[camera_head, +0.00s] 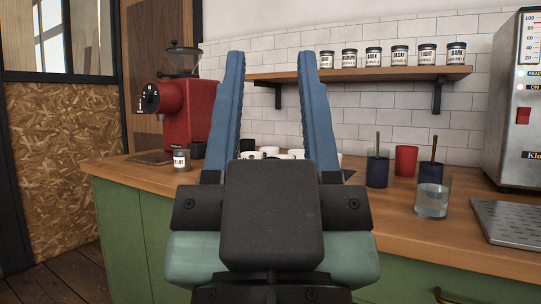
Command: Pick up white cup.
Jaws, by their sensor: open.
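Several white cups (297,153) stand close together on the wooden counter, partly hidden behind my gripper. Only their upper parts show between the fingers, with some dark rims or contents among them. My gripper (279,105) is in the middle of the view, its two blue fingers pointing up and wide apart. Nothing is held between them. The cups appear beyond the gripper, apart from it. I cannot tell which single white cup is meant.
A red grinder (190,117) and a small labelled jar (181,160) stand left. Right are dark blue cups (377,171), a red cup (406,160), a water glass (432,199), a metal drip tray (515,222) and a machine (517,110). A shelf (350,74) holds several jars.

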